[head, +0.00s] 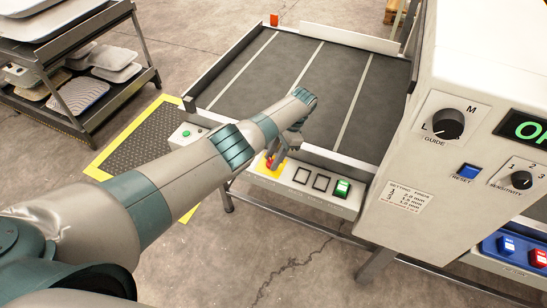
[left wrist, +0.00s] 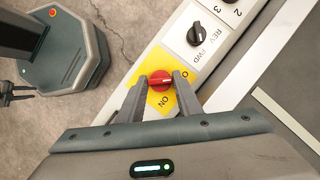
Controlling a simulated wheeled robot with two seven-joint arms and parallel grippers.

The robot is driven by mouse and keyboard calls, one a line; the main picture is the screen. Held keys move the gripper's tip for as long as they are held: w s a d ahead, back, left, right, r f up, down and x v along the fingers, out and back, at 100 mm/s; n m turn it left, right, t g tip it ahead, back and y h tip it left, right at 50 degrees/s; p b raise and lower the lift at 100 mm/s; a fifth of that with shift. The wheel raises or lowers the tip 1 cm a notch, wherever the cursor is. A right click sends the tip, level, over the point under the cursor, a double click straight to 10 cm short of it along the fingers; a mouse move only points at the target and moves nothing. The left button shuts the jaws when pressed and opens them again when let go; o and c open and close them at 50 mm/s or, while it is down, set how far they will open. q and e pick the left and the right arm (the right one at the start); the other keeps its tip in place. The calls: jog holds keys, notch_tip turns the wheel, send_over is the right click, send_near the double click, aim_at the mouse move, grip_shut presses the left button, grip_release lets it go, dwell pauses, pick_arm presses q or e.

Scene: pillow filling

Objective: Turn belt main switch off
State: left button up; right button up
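In the head view the yellow plate (head: 262,169) is partly hidden by my left gripper (head: 274,157). In the left wrist view the two fingers of my left gripper (left wrist: 160,84) stand apart on either side of the knob. I cannot tell whether they touch it. The knob's bar lies roughly crosswise between the fingers. "ON" is readable below it; a label starting with "O" on the right is partly covered.
The strip also carries a black REV/FWD selector (left wrist: 195,34) and a green button (head: 342,188). The conveyor belt (head: 330,95) is bare beyond my arm. A white machine housing (head: 400,150) stands close on the right. A rack with trays (head: 75,95) stands at the left.

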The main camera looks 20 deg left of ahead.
pick_arm(q)
jog(key=o, duration=0.4)
jog(key=shift+c, duration=0.2)
